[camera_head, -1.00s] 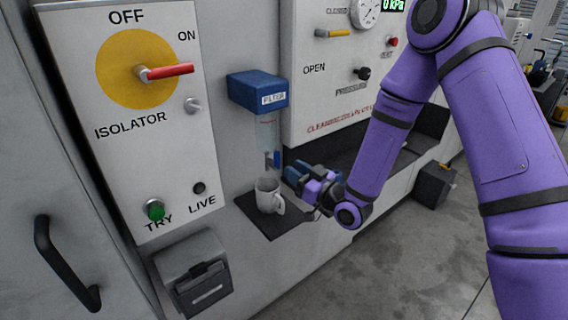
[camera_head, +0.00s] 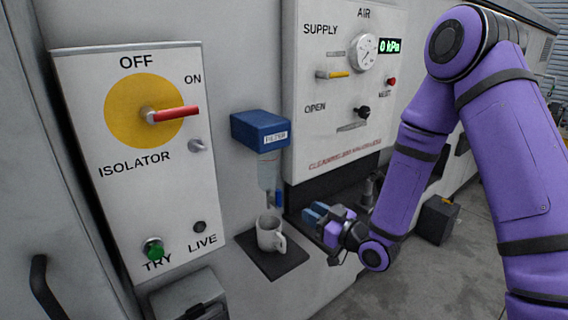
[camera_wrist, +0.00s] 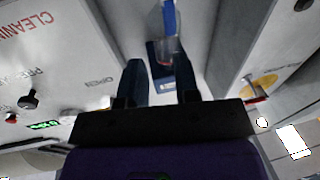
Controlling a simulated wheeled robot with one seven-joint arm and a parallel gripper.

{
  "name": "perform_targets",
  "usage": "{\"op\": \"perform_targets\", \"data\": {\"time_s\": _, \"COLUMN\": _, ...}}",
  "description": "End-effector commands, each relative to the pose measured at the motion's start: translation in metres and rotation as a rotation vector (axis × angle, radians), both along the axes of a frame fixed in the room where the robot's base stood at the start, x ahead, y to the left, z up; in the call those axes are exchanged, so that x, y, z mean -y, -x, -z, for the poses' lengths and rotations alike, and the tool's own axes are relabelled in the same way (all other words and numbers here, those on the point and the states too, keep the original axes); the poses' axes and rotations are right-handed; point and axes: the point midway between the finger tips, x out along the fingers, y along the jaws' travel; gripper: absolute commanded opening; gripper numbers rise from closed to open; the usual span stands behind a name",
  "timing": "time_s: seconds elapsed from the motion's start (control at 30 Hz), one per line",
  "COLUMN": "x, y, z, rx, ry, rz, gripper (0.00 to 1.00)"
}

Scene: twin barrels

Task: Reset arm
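My purple arm comes in from the right in the head view. My gripper (camera_head: 314,214) is to the right of a white mug (camera_head: 269,234) and apart from it. In the wrist view, the two dark fingers of my gripper (camera_wrist: 158,80) stand apart with nothing held between them. The mug stands upright on a dark mat (camera_head: 287,262), below the blue filter box (camera_head: 262,131) and its clear bowl.
The isolator panel (camera_head: 140,215) is at the left, its red handle (camera_head: 176,114) turned toward ON. The air panel (camera_head: 330,115), with a gauge and yellow lever, is behind my arm. A dark box (camera_head: 437,219) stands on the floor at the right.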

Motion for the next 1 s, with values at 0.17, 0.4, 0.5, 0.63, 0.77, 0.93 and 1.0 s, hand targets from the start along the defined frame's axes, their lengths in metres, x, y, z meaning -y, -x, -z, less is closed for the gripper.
{"op": "perform_targets", "data": {"time_s": 0.17, "x": 0.015, "y": -0.013, "z": -0.029, "rx": -0.052, "ry": 0.172, "rz": 0.059, "gripper": 0.29}}
{"op": "perform_targets", "data": {"time_s": 0.4, "x": 0.048, "y": -0.018, "z": -0.067, "rx": -0.159, "ry": 0.36, "rz": 0.179, "gripper": 0.29}}
{"op": "perform_targets", "data": {"time_s": 0.5, "x": 0.064, "y": -0.014, "z": -0.085, "rx": -0.21, "ry": 0.42, "rz": 0.239, "gripper": 0.29}}
{"op": "perform_targets", "data": {"time_s": 0.63, "x": 0.086, "y": -0.005, "z": -0.108, "rx": -0.283, "ry": 0.484, "rz": 0.319, "gripper": 0.29}}
{"op": "perform_targets", "data": {"time_s": 0.77, "x": 0.109, "y": 0.011, "z": -0.131, "rx": -0.365, "ry": 0.527, "rz": 0.402, "gripper": 0.29}}
{"op": "perform_targets", "data": {"time_s": 0.93, "x": 0.136, "y": 0.042, "z": -0.16, "rx": -0.482, "ry": 0.557, "rz": 0.504, "gripper": 0.29}}
{"op": "perform_targets", "data": {"time_s": 1.0, "x": 0.146, "y": 0.057, "z": -0.171, "rx": -0.533, "ry": 0.561, "rz": 0.543, "gripper": 0.29}}
